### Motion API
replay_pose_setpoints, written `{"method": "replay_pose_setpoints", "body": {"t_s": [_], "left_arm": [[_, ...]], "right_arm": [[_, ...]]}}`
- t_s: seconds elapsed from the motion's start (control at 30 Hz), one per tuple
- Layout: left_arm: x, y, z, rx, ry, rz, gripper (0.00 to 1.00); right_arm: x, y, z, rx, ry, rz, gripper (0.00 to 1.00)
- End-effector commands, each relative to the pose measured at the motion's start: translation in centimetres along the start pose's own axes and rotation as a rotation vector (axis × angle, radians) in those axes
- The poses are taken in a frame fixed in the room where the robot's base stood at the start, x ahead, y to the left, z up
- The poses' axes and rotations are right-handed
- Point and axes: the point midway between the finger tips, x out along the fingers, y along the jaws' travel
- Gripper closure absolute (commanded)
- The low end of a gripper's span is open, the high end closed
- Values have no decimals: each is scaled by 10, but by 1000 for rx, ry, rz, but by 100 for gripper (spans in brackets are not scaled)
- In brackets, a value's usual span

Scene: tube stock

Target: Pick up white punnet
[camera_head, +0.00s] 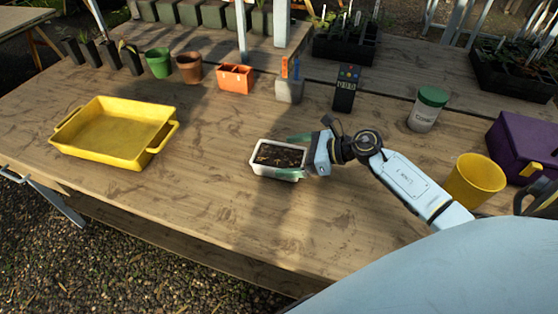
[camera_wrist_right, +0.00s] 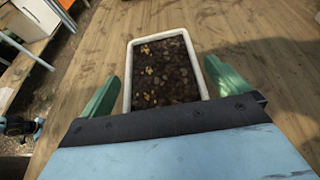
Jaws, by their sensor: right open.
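The white punnet (camera_head: 262,170) stands on the wooden table near its middle, filled with dark soil or compost. It also shows in the right wrist view (camera_wrist_right: 128,78), upright, with brown and tan bits in it. My right gripper (camera_head: 294,155) is open, with one green finger on each side of the punnet's near end. In the right wrist view the fingers of the right gripper (camera_wrist_right: 166,90) flank the punnet's long walls. A small gap shows at the right finger; whether the left finger touches the wall I cannot tell. My left gripper is not in view.
A yellow tray (camera_head: 80,148) stands to the left. Behind are a green pot (camera_head: 158,63), a brown pot (camera_head: 189,68), an orange container (camera_head: 235,80) and a black handheld device (camera_head: 346,89). A green-lidded jar (camera_head: 427,110), yellow pot (camera_head: 474,181) and purple box (camera_head: 522,145) stand right. The front middle is clear.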

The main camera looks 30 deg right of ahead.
Motion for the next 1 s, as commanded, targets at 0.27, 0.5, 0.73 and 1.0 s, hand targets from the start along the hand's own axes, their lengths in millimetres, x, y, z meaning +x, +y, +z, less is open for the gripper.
{"method": "replay_pose_setpoints", "body": {"t_s": [0.27, 0.5, 0.73, 1.0], "left_arm": [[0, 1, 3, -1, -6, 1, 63], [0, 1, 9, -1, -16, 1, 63], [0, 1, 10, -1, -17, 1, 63], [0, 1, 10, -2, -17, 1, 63]], "right_arm": [[22, 0, 0, 0, 1, 0, 0], [22, 0, 0, 0, 1, 0, 10], [21, 0, 0, 0, 1, 0, 41], [21, 0, 1, -1, -1, -1, 48]]}}
